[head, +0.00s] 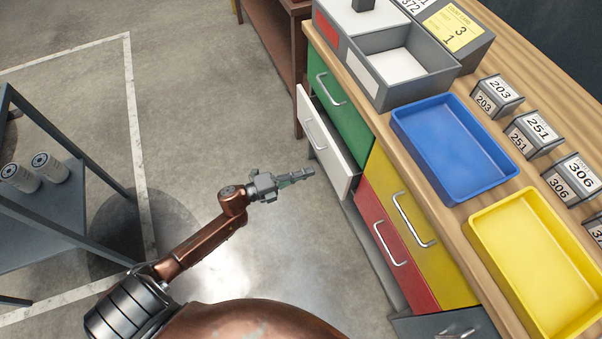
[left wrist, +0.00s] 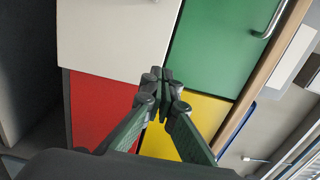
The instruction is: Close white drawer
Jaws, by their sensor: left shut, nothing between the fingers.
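The white drawer (head: 327,143) stands pulled out from the workbench, below the green drawer (head: 341,107). Its metal handle is on the front. My left gripper (head: 300,175) is shut and empty, just left of the white drawer's near end in the head view. In the left wrist view, the white drawer front (left wrist: 115,40) fills the upper left, and the fingertips of my left gripper (left wrist: 163,75) are shut near its lower right corner. Whether they touch it I cannot tell. My right gripper is not in view.
Red (head: 392,245) and yellow (head: 415,225) drawers sit nearer in the same bench. A blue tray (head: 398,121), a yellow tray (head: 521,306) and numbered blocks are on top. A dark shelf cart (head: 40,225) with grey cylinders stands at left. The floor between is clear.

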